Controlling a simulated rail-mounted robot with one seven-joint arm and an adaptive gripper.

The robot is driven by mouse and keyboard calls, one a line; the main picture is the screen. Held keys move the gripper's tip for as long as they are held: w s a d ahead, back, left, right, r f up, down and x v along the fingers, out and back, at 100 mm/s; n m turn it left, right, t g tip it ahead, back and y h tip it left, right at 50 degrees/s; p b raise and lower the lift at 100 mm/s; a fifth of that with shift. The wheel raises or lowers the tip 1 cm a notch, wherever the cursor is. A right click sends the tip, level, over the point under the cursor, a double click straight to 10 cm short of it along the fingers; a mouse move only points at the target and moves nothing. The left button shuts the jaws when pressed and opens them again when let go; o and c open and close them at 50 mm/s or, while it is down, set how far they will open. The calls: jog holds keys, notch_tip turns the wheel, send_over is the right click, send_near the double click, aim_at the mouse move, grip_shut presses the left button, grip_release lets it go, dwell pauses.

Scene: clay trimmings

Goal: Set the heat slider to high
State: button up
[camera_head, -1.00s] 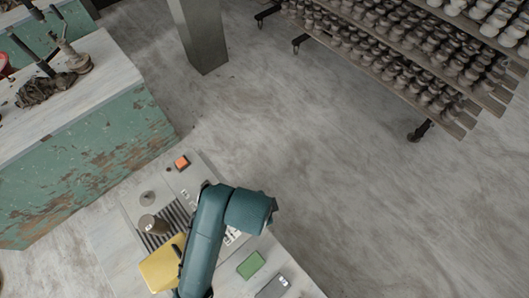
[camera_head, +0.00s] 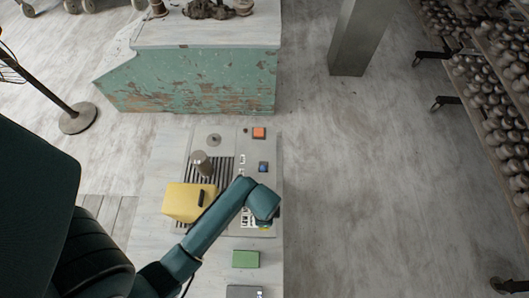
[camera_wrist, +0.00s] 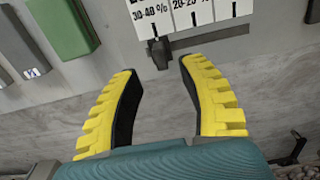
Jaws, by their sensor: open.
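In the wrist view a dark slider knob (camera_wrist: 160,54) sits in a slot below a white scale plate (camera_wrist: 188,16). The knob is at the slot's left end, below the "30-40 %" mark, and the slot runs right past "20-25 %". The words above the percentages are cut off, so I cannot read a heat label. My gripper (camera_wrist: 160,66) is open, its yellow fingers on either side and just short of the knob, with nothing held. In the head view the grey control panel (camera_head: 222,220) lies on the table, and my arm hides the slider there.
A green block (camera_head: 246,258) and a grey block (camera_head: 244,292) lie near the panel's front. A yellow box (camera_head: 182,203) and a grey cylinder (camera_head: 201,164) stand on its left. Orange (camera_head: 259,133) and blue (camera_head: 263,167) pieces are at the back right. Open floor lies right.

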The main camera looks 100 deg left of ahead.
notch_tip(320, 180, down, 6)
jog(key=shift+r, duration=0.25)
grip_shut()
